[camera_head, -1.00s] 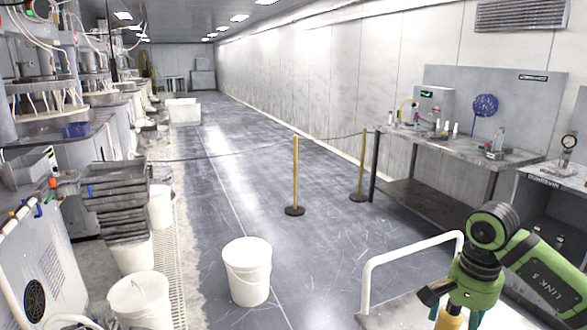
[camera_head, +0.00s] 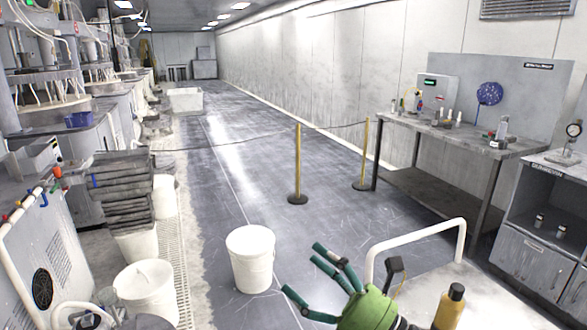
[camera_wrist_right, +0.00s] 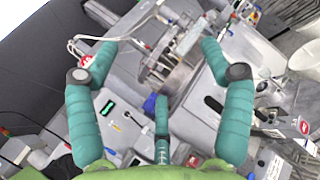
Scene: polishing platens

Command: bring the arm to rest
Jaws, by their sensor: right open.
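My right gripper (camera_head: 305,268) is at the bottom centre of the head view, with a green palm and dark teal fingers. Its fingers are spread apart and point up and to the left. In the right wrist view the open fingers (camera_wrist_right: 160,70) frame part of a machine in the background, with nothing held between them. The rest of my right arm is mostly cut off by the bottom edge of the head view. My left gripper does not show in either view.
A white rail (camera_head: 415,236) and an amber bottle (camera_head: 450,306) with a black cap are right of the gripper. A white bucket (camera_head: 250,260) stands on the floor to its left. A workbench (camera_head: 455,136) lines the right wall.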

